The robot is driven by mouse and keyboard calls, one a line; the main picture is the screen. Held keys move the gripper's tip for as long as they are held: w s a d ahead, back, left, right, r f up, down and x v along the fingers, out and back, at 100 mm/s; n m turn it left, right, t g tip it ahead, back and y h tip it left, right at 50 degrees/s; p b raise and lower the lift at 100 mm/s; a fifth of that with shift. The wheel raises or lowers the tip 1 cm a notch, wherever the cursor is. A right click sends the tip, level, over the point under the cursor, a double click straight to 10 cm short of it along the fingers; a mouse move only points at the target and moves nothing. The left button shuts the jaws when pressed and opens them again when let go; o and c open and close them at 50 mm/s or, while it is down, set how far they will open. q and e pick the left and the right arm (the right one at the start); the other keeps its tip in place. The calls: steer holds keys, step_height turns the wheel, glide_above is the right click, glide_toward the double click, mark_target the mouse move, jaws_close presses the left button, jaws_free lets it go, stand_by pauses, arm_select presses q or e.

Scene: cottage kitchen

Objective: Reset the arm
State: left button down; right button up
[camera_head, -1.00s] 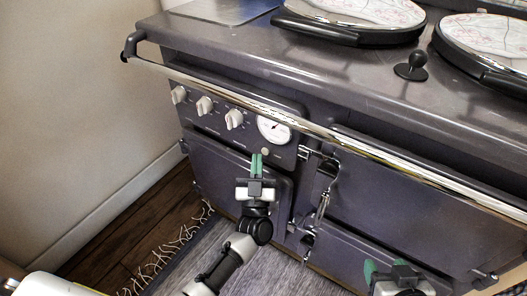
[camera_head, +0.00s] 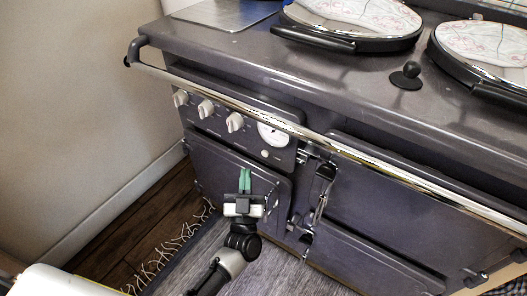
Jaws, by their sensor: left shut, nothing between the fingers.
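My left gripper (camera_head: 245,181) is in front of the upper left door (camera_head: 215,170) of the dark grey range cooker, below the knobs. Its green fingertips are together and hold nothing. I cannot tell whether the fingertips touch the door. My left arm comes up from the bottom of the view, over the grey rug. My right gripper does not show.
The cooker's chrome rail (camera_head: 310,135) runs across its front above the doors. White control knobs (camera_head: 205,109) and a round gauge (camera_head: 273,134) sit under it. Two round lids (camera_head: 350,22) lie on top. A fringed rug (camera_head: 285,270) covers the wooden floor. A wall stands at left.

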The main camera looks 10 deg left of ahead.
arm_select(q)
steer(key=shift+s+a, duration=0.15)
steer(key=shift+s, duration=0.2)
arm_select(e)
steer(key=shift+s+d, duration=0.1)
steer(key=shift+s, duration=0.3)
